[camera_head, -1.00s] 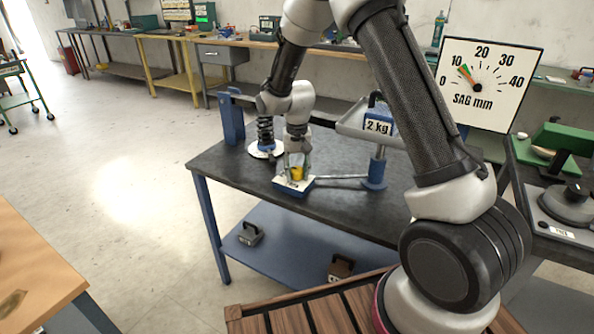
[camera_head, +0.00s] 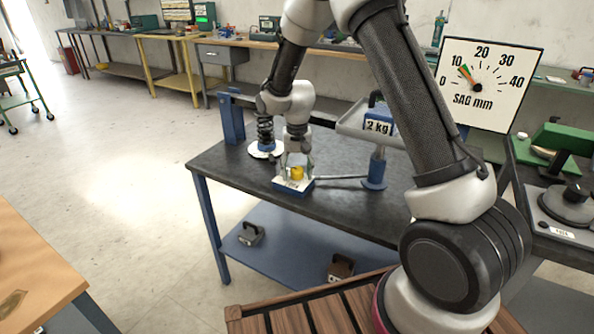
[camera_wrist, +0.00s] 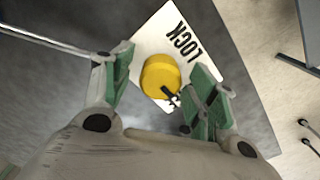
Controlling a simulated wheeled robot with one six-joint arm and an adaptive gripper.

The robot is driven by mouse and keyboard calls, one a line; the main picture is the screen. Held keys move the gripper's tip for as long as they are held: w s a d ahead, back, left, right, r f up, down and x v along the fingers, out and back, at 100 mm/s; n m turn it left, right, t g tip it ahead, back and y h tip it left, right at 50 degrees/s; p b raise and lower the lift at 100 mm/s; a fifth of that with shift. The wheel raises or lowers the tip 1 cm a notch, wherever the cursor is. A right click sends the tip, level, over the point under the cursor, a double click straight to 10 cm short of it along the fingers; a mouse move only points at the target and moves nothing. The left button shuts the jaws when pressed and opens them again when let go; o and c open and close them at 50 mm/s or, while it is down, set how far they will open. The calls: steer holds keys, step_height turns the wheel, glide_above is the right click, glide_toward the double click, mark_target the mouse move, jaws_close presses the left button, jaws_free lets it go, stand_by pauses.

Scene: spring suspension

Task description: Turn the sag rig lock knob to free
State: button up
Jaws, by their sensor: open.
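The yellow lock knob (camera_wrist: 160,76) sits on a white plate (camera_wrist: 150,42) marked LOCK, with a second label mostly hidden. A black pointer on the knob points toward that hidden label, away from LOCK. In the head view the knob (camera_head: 297,173) stands on a blue block (camera_head: 293,189) at the table's front edge. My gripper (camera_wrist: 158,88) is open, with green-padded fingers on either side of the knob. Whether a finger touches it I cannot tell. In the head view my gripper (camera_head: 296,165) is just above the knob.
A thin rod joins the block to a blue post (camera_head: 376,170). A tray with a 2 kg weight (camera_head: 378,124) is above. The SAG dial (camera_head: 487,84) reads near 10. The table's left front is clear.

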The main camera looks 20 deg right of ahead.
mark_target(297, 169)
step_height(297, 169, up, 12)
stand_by(0.4)
